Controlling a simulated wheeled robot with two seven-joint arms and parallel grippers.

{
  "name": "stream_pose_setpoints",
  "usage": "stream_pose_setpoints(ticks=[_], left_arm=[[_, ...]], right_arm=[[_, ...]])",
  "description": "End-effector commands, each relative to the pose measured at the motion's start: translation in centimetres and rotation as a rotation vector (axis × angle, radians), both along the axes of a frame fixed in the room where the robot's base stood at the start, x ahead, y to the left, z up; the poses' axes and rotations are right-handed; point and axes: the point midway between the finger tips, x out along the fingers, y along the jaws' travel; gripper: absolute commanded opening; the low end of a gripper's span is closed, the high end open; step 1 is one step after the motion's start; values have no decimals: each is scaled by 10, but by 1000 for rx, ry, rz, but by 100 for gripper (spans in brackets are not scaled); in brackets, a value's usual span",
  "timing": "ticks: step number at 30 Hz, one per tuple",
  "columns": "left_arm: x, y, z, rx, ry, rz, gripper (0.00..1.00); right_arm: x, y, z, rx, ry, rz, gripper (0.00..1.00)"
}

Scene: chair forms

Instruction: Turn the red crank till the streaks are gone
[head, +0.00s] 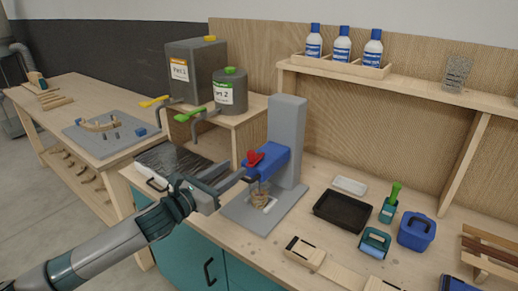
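A pale, coil-like form (261,199) shows under the head, above the stand's grey base (240,214). It is too small to tell whether it has streaks. My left gripper (243,178) reaches in from the left, its tips beside the near left end of the blue head, a little below the crank. Whether its fingers touch anything, or are apart, is not clear. My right gripper is not in view.
Two grey tanks, Part 1 (195,73) and Part 2 (231,93), stand on a riser behind the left arm. Bottles (342,46) stand on the shelf.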

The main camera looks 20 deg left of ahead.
Motion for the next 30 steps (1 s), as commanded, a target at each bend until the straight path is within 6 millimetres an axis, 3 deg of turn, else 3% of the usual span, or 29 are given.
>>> stream_pose_setpoints(ticks=[18,24,30], left_arm=[[100,-42,4,-3,0,-1,39],[117,-48,2,-2,0,-1,39],[123,-51,0,-1,0,-1,39]], right_arm=[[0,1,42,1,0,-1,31],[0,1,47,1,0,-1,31],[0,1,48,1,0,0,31]])
